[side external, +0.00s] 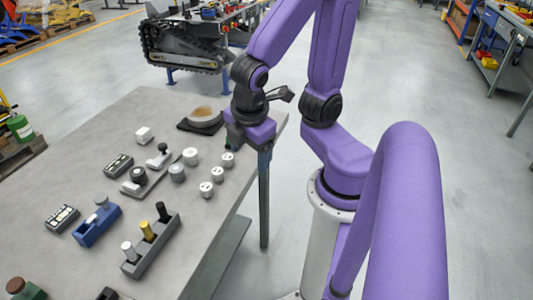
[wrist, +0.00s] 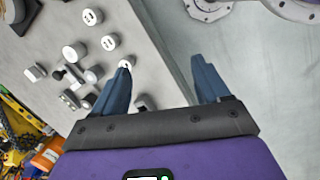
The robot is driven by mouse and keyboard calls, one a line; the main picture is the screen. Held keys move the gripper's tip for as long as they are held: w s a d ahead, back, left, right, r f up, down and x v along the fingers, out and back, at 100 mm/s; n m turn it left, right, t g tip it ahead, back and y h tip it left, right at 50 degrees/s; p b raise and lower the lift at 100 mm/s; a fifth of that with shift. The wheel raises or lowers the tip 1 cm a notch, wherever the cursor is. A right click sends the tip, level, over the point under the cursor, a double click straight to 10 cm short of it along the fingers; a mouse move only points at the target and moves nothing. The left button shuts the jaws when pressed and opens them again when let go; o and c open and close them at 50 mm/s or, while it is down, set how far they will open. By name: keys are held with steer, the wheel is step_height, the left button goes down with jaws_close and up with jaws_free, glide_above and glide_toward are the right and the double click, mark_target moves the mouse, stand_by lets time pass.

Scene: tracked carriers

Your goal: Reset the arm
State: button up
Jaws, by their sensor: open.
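My arm is purple with black joints and reaches over the right edge of the grey table (side external: 210,235). My gripper (side external: 248,151) points down near the table's far right corner. In the wrist view my gripper (wrist: 161,64) has two blue fingers spread wide apart, with nothing held between them. The left fingertip overlaps a small white knob (wrist: 123,64) in that view; I cannot tell whether they touch. The space between the fingers shows the table edge and bare floor.
Several white round pieces (side external: 206,187) stand left of my gripper. A round dish on a dark pad (side external: 203,117) lies behind them. A grey holder with cylinders (side external: 152,246) and a blue device (side external: 97,224) stand nearer. Floor right of the table is clear around my base.

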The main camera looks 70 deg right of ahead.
steer(key=s, duration=0.1)
steer(key=s+a+r+y, duration=0.1)
steer(key=s, duration=0.1)
steer(key=s+m+g+y, duration=0.1)
steer(key=shift+s+a+r, duration=0.25)
steer(key=shift+a+r, duration=0.05)
